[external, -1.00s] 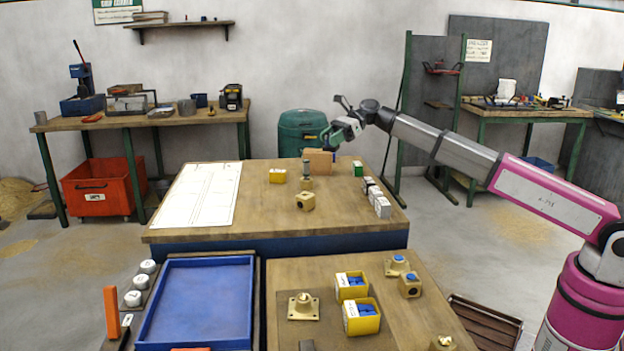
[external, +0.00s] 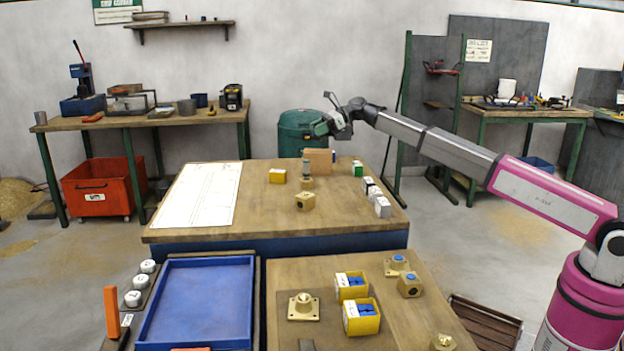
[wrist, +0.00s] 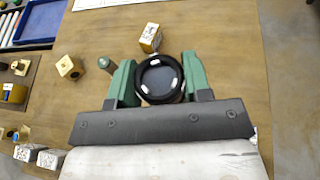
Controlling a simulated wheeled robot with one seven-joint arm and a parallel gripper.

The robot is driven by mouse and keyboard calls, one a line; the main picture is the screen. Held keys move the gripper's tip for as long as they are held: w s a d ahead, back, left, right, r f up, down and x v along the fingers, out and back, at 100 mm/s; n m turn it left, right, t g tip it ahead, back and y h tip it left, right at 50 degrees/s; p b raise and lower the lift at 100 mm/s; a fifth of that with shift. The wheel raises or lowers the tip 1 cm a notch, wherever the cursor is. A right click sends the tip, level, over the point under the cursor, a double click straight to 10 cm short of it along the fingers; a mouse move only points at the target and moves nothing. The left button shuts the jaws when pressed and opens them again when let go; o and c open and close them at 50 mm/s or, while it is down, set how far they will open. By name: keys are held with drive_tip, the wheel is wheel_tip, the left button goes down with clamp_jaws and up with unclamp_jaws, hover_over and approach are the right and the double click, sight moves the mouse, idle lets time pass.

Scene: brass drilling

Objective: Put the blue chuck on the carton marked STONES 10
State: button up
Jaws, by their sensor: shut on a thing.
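My gripper (wrist: 158,82) has green fingers. They are shut on a round, dark, black-rimmed chuck (wrist: 158,78) with pale marks on its face; its blue is hard to tell. In the external view my gripper (external: 322,126) is above the far end of the far bench, over a brown box (external: 318,161); the chuck is not distinct there. A yellow carton (external: 277,176) stands left of the box and also shows in the wrist view (wrist: 151,38). A green carton (external: 357,169) and several whitish cartons (external: 382,207) stand at the right edge. No carton marking is readable.
A grey-green cylinder (external: 306,167) and a brass block (external: 305,200) stand mid-bench. A white sheet (external: 198,195) lies on the left. The near bench holds a blue tray (external: 200,262) and yellow bins (external: 361,325). A green barrel (external: 292,140) is behind.

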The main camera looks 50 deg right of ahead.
sight(318, 140)
drive_tip(key=shift+w+d+f, duration=0.5)
drive_tip(key=shift+d+f, duration=0.05)
drive_tip(key=shift+d, duration=0.1)
drive_tip(key=shift+f, duration=1.9)
drive_tip(key=o, duration=1.3)
drive_tip(key=shift+f, duration=0.15)
drive_tip(key=shift+c, duration=0.2)
drive_tip(key=v, duration=1.2)
drive_tip(key=shift+s, duration=0.1)
